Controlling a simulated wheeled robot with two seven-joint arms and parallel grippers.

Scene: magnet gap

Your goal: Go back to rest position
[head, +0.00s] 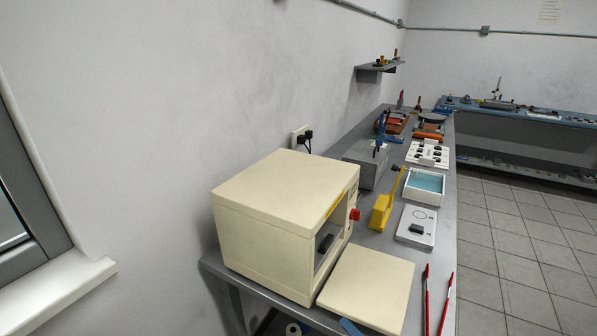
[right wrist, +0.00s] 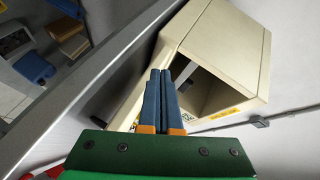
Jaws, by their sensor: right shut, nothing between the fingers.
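My right gripper (right wrist: 161,75) shows in the right wrist view, its two blue fingers with orange bases shut together and nothing between them. Only a small blue part of it (head: 350,327) shows at the bottom of the head view, by the near edge of the beige panel. In the right wrist view, the fingers are in front of the open beige box (right wrist: 215,50); the distance between them is hard to tell. In the head view this box (head: 275,205) stands on the bench with its front open and a dark object (head: 325,243) inside. My left gripper is not in view.
A flat beige panel (head: 370,288) lies before the box. Two red rods (head: 427,300) lie to its right. A yellow tool (head: 381,212), white plate (head: 416,228) and blue-lined tray (head: 424,188) stand further along the grey bench (head: 445,240). Open tiled floor (head: 510,240) is at right.

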